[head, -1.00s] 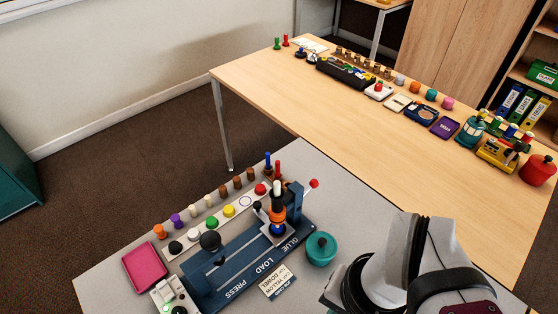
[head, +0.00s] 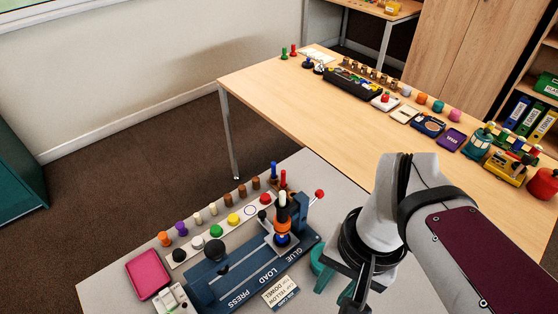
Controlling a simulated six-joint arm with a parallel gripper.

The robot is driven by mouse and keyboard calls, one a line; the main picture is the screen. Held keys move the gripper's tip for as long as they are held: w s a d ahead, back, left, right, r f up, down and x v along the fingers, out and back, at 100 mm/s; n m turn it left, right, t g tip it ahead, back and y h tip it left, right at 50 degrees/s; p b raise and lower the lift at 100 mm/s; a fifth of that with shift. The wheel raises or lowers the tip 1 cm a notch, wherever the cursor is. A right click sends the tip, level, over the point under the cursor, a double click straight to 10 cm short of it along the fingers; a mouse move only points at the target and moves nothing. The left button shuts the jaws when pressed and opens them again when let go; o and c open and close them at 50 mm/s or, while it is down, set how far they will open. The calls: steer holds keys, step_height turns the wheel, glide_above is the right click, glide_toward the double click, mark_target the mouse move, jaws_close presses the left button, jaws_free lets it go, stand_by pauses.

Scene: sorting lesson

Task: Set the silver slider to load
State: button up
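The dark blue fixture (head: 232,279) lies on the grey table, marked PRESS, LOAD and GLUE along its front. The silver slider (head: 269,240) appears as a small pale carriage at the GLUE end, right of the LOAD mark. A stack with a blue base, an orange ring and a dark top (head: 282,222) stands at it and partly hides it.
A white strip with coloured buttons (head: 250,210) and a row of pegs lie behind the fixture. A pink tray (head: 148,274) is at left, a printed card (head: 280,293) in front. A red-tipped lever (head: 319,194) rises at the right end.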

steer(key=shift+o, duration=1.2)
steer(key=w+a+r+n, duration=0.1)
steer(key=w+a, duration=0.1)
steer(key=w, duration=0.6)
steer(key=shift+w+a+r, duration=0.2)
steer(key=shift+w+a, duration=0.05)
steer(key=shift+w, duration=0.1)
steer(key=shift+o, duration=0.5)
steer(key=w+a+n+h, duration=0.1)
steer(key=w+a, duration=0.2)
steer(key=w, duration=0.3)
steer(key=shift+w+f, duration=0.3)
steer(key=shift+w, duration=0.1)
steer(key=n, duration=0.3)
glide_above(262, 213)
step_height(262, 213, down, 7)
steer(key=shift+h, duration=0.3)
step_height(262, 213, down, 14)
steer(key=shift+r, duration=0.1)
steer(key=shift+f, duration=0.4)
jaws_close()
